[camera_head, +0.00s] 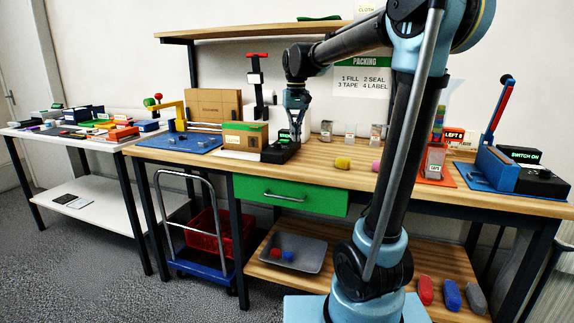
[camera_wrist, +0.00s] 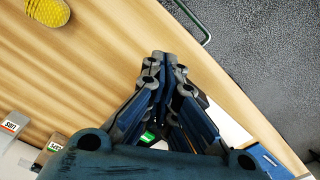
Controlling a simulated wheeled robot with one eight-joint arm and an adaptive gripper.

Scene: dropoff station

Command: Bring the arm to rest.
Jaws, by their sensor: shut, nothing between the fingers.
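My arm reaches from the right side of the head view over to the middle of the wooden bench (camera_head: 330,158). My gripper (camera_head: 296,135) points down at its end, close to a black device (camera_head: 282,151) with a green display. I cannot tell the exact gap between them. In the wrist view the two fingers of my gripper (camera_wrist: 166,62) meet at their tips over bare wood, with nothing between them. The fingers hide part of the bench and a green display (camera_wrist: 147,136).
A carton (camera_head: 243,136) stands left of my gripper. A yellow piece (camera_head: 342,163) and a pink piece lie to its right. A shelf (camera_head: 250,31) runs behind. A blue device (camera_head: 500,166) stands at the right end. The bench front around the green drawer (camera_head: 325,200) is clear.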

